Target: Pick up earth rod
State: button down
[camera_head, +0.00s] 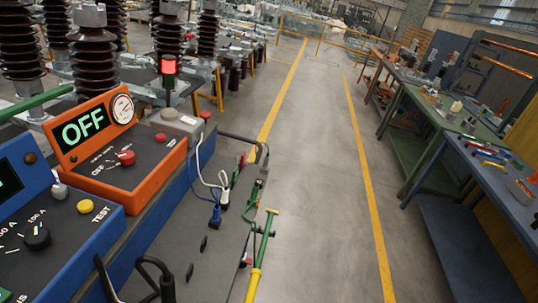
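A thin rod, green above and yellow at its lower part (253,287), is at the lower middle, along the right side of a grey cart top (205,262). It looks like the earth rod, but no label shows. It runs down toward the bottom edge, and I cannot tell where its lower end is. A green cable hangs close beside it, near several small clips. No gripper fingers can be made out in this view, so its state does not show.
An orange box reading OFF (125,150) and a blue test box (65,235) stand at left. Dark ribbed insulators (95,70) rise behind. Workbenches with tools (490,165) line the right. The floor aisle (310,190) between yellow lines is clear.

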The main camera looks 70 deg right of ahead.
aim_at(256, 273)
jog(key=z, duration=1.25)
jog(key=k, duration=0.85)
jog(key=z, duration=0.3)
